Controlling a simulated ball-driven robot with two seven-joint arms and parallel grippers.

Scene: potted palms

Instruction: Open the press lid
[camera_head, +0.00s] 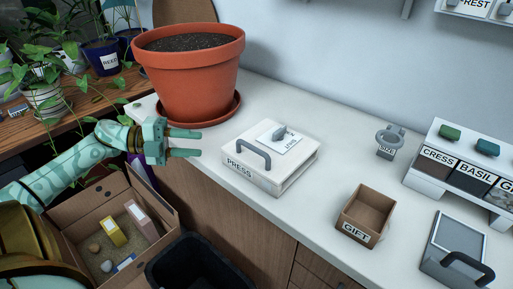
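The press (287,177) is a flat cream box on the white counter, labelled PRESS on its front. Its lid looks closed flat, with a dark arched handle (254,152) at the front left. A white card (292,146) and a small grey piece (280,133) lie on top of the lid. My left gripper (190,143) is left of the press, at the counter's front edge. Its two fingers point right, apart, with nothing between them. It does not touch the press or handle. My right gripper is not in view.
A large terracotta pot (190,80) stands on a saucer behind my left gripper. An open GIFT box (366,214), a grey handled block (458,250) and a seed rack (470,165) stand to the right. A cardboard box (100,212) sits below. Counter between press and GIFT box is clear.

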